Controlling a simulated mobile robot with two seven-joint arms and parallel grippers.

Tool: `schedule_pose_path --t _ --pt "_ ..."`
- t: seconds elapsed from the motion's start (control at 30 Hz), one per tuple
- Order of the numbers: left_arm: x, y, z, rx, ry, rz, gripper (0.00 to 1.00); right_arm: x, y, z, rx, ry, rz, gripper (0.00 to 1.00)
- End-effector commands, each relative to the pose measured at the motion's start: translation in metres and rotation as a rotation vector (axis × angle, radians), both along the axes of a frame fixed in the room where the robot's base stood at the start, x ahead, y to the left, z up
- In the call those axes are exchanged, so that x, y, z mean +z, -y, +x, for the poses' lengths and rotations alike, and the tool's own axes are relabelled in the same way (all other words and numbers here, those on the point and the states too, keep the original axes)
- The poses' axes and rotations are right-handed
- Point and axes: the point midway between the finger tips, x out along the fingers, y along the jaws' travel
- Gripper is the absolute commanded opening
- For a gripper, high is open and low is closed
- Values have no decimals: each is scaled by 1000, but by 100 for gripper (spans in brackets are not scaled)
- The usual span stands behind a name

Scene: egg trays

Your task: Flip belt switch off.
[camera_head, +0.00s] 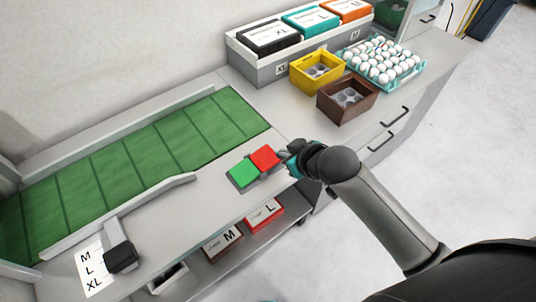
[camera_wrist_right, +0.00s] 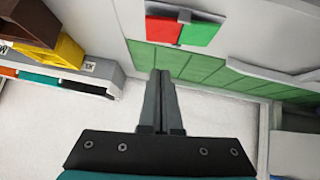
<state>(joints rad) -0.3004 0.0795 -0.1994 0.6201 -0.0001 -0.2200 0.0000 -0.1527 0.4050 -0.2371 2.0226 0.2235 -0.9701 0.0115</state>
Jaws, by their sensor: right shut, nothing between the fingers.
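The belt switch has a green half (camera_head: 243,173) and a red half (camera_head: 264,158), side by side on the grey counter in front of the belt. In the right wrist view its red half (camera_wrist_right: 163,30) and green half (camera_wrist_right: 200,32) show at the top, beyond the fingertips. My right gripper (camera_head: 284,156) is just to the right of the red half, close to it; I cannot tell whether it touches. In the right wrist view the fingers (camera_wrist_right: 161,76) are together with nothing between them. My left gripper is not in view.
The green belt (camera_head: 150,158) runs behind the switch between low rails. A yellow box (camera_head: 318,84), a brown box (camera_head: 371,102) and an egg tray (camera_head: 417,72) stand at the back right. A small black device (camera_head: 121,257) stands at the front left.

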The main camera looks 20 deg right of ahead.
Motion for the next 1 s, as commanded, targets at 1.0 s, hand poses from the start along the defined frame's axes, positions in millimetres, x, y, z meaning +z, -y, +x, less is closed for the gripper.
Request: schedule_pose_path --t 1.0 --pt "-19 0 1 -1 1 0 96 -66 -15 63 -2 -1 2 0"
